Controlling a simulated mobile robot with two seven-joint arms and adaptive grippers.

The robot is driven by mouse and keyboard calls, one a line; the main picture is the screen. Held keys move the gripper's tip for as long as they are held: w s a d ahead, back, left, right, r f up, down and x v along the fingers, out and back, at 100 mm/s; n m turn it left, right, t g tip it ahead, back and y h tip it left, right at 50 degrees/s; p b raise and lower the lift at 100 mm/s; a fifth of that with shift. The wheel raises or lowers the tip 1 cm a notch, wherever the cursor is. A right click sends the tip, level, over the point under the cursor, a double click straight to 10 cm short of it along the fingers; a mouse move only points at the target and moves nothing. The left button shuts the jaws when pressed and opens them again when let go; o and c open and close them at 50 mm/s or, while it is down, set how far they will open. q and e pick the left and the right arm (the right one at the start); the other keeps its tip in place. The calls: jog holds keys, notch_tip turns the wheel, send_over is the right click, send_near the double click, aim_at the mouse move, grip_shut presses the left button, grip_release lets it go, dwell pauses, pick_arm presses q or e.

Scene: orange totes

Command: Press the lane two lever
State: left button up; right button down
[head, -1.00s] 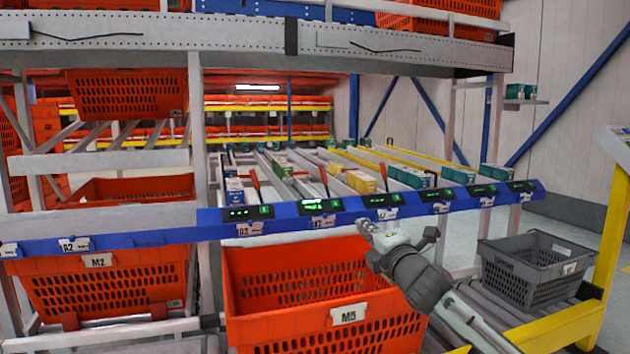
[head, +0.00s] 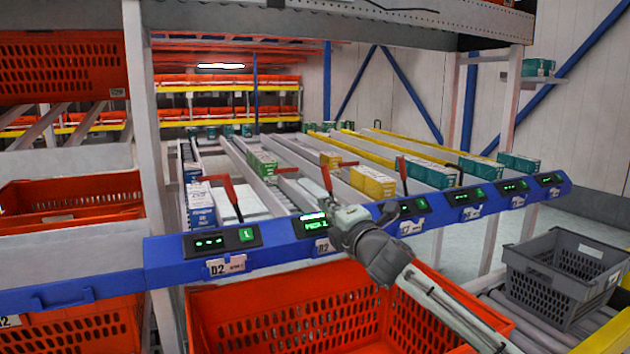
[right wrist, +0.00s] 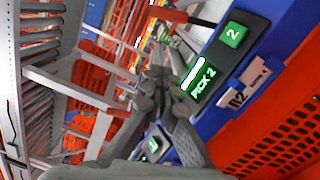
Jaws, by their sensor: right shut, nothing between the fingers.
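A blue rail carries a row of lane displays. The second display (head: 315,224) is lit green and reads PICK 2; it also shows in the right wrist view (right wrist: 202,84), with a green button marked 2. A red lever (head: 326,178) stands up behind this display. A red and black lever (right wrist: 185,16) shows at the top of the right wrist view. My right gripper (head: 338,212) is shut and empty, just right of the lit display and below the lever. In the right wrist view its fingers (right wrist: 158,82) point toward the rail. Contact cannot be told. My left gripper is out of view.
Other red levers stand behind the first display (head: 232,195) and the third (head: 402,172). Boxes lie in the sloping lanes, including a yellow one (head: 372,182). An orange tote (head: 285,315) sits below the rail. A grey crate (head: 565,275) stands at the right.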

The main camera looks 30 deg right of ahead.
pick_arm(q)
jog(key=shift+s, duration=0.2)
pick_arm(e)
jog(key=shift+s+r, duration=0.1)
jog(key=shift+s, duration=0.15)
jog(key=shift+w, duration=0.1)
jog(key=w, duration=0.6)
jog(key=w+d, duration=0.1)
jog(key=w, duration=0.3)
jog(key=shift+w+r, duration=0.1)
jog(key=shift+r, duration=0.2)
jog(key=shift+d+r, duration=0.15)
jog(key=shift+d, duration=0.5)
jog(key=shift+d+r, duration=0.15)
jog(key=shift+d, duration=0.45)
jog(key=shift+w+d+r, duration=0.1)
jog(key=shift+w+d, duration=0.05)
jog(key=shift+d, duration=0.4)
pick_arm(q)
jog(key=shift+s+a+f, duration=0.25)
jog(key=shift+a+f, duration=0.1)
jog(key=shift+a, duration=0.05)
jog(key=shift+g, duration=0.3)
pick_arm(e)
jog(key=shift+d+r, duration=0.1)
